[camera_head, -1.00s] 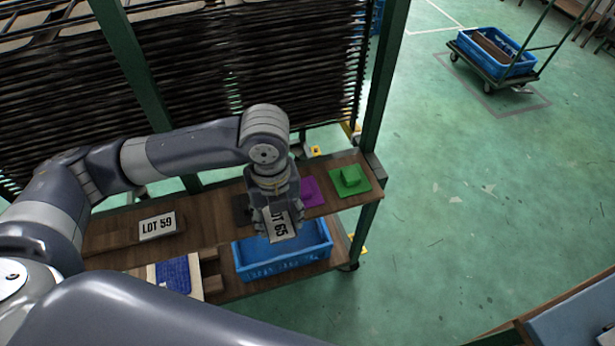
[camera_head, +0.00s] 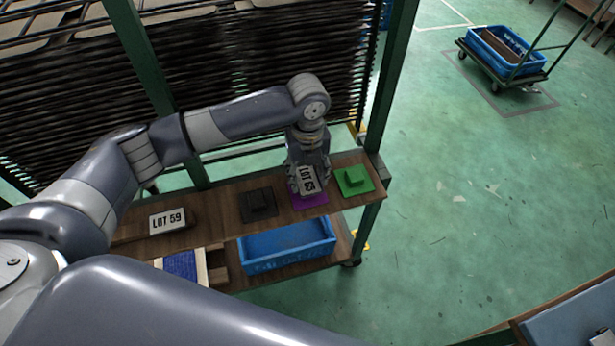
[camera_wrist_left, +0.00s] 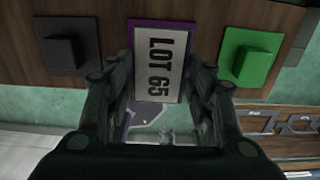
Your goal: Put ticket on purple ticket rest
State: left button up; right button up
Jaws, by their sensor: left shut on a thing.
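The ticket (camera_head: 308,181), a white card reading LOT 65, is between the fingers of my left gripper (camera_head: 306,183). The gripper is shut on it. In the left wrist view the ticket (camera_wrist_left: 158,66) lies over the purple ticket rest (camera_wrist_left: 133,27), with only a purple margin showing around its upper part. In the head view the purple rest (camera_head: 318,201) shows at the ticket's lower edge. I cannot tell whether the ticket touches the rest. My right gripper is not in view.
A black rest (camera_head: 258,204) and a green rest (camera_head: 353,180) flank the purple one on the wooden shelf. A LOT 59 card (camera_head: 167,221) stands at the left. A blue crate (camera_head: 288,246) sits on the lower shelf. Dark racking rises behind.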

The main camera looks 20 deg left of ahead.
aim_at(308, 181)
pick_arm(q)
notch_tip(308, 181, down, 2)
jog(key=shift+p, duration=0.3)
jog(key=shift+f, duration=0.1)
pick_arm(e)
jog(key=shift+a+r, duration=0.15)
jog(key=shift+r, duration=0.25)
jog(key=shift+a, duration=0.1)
pick_arm(q)
jog(key=shift+f, duration=0.15)
jog(key=o, duration=0.9)
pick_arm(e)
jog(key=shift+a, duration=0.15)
pick_arm(q)
notch_tip(308, 181, up, 12)
jog(key=b, duration=0.2)
jog(key=shift+r+b, duration=0.2)
jog(key=shift+b, duration=0.1)
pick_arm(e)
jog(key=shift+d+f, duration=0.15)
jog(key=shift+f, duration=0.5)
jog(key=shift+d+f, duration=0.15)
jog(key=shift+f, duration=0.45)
pick_arm(q)
jog(key=shift+f, duration=0.1)
